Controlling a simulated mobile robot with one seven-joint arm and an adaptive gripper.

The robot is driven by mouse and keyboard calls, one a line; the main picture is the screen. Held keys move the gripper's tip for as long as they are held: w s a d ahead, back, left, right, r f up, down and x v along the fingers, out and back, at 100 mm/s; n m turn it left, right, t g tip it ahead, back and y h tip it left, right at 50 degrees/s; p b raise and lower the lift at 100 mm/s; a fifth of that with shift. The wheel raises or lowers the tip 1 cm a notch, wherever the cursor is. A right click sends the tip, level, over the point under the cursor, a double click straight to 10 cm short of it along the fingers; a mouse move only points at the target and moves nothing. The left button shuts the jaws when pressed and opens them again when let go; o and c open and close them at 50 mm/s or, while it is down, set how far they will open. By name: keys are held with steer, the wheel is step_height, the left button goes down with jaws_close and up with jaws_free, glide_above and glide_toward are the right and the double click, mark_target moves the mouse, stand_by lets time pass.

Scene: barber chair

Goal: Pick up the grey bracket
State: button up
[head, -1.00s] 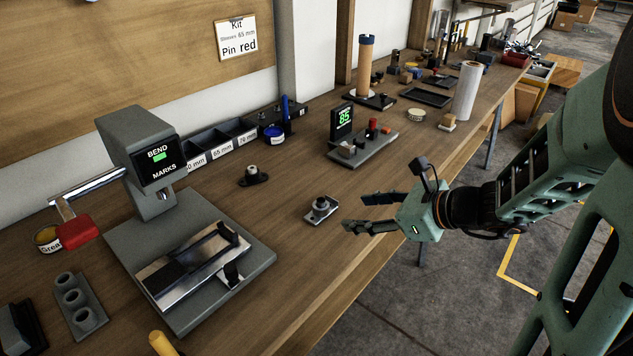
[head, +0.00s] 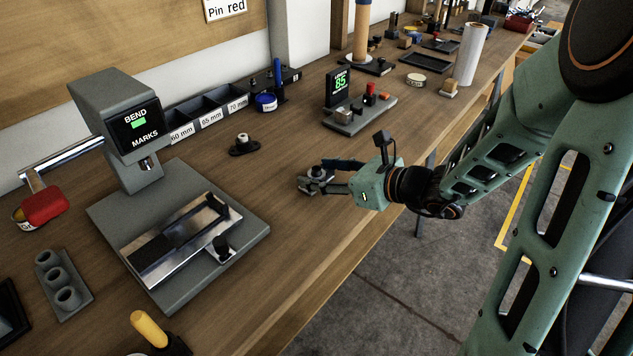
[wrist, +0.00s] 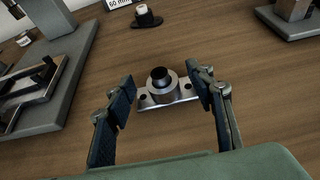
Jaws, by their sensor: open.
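The grey bracket (head: 317,181) lies on the workbench near its front edge. In the wrist view the grey bracket (wrist: 184,93) is a flat metal plate with holes, carrying a round sleeve with a dark-topped pin. My gripper (head: 314,175) is open around it, one finger on each side. In the wrist view my gripper (wrist: 162,82) shows gaps between its fingertips and the round sleeve. The fingers partly hide the bracket in the head view.
The bend press (head: 180,285) stands to the left on the bench (head: 250,190). A dark-based part (head: 243,146) sits behind the bracket. The display fixture (head: 358,115) is further back to the right. Bare wood lies between the bracket and the press.

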steer(key=x, duration=0.3)
steer(key=shift+w+f+b, duration=0.1)
steer(key=shift+f+b, duration=0.05)
steer(key=shift+b, duration=0.15)
steer(key=shift+c, duration=0.5)
jaws_close()
